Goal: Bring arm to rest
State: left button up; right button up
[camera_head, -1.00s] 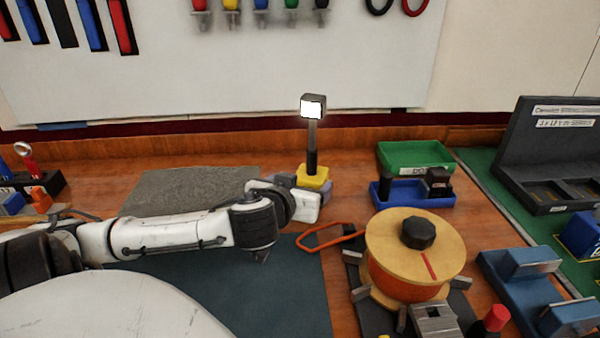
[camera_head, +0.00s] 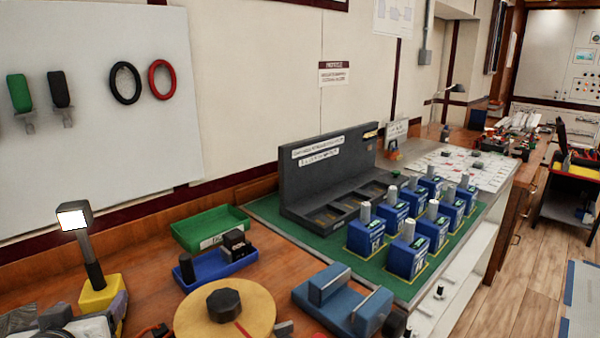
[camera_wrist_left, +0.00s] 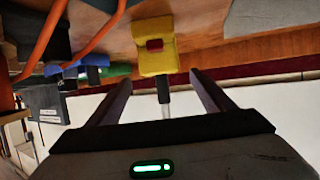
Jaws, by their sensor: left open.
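My left gripper (camera_wrist_left: 163,88) is open and empty in the left wrist view, with its two dark fingers spread apart. Between and beyond the fingers is a lamp with a yellow base (camera_wrist_left: 155,50), apart from them as far as I can tell. In the head view, part of my left arm (camera_head: 75,327) shows at the bottom left corner, close to the lamp's yellow base (camera_head: 98,294). Its fingertips are not clear there. My right gripper is not in view.
Right of the lamp are a green tray (camera_head: 211,228), a blue tray (camera_head: 214,267) and a round wooden-topped object (camera_head: 250,310). Several blue breakers (camera_head: 407,258) stand on a green mat (camera_head: 265,208) before a dark grey rack (camera_head: 335,170). An orange loop (camera_wrist_left: 95,35) shows in the wrist view.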

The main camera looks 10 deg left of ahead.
aim_at(102, 278)
pick_arm(q)
jog(key=x, duration=1.1)
jog(key=shift+w+r, duration=0.15)
jog(key=shift+r, duration=1.15)
jog(key=shift+f, duration=0.1)
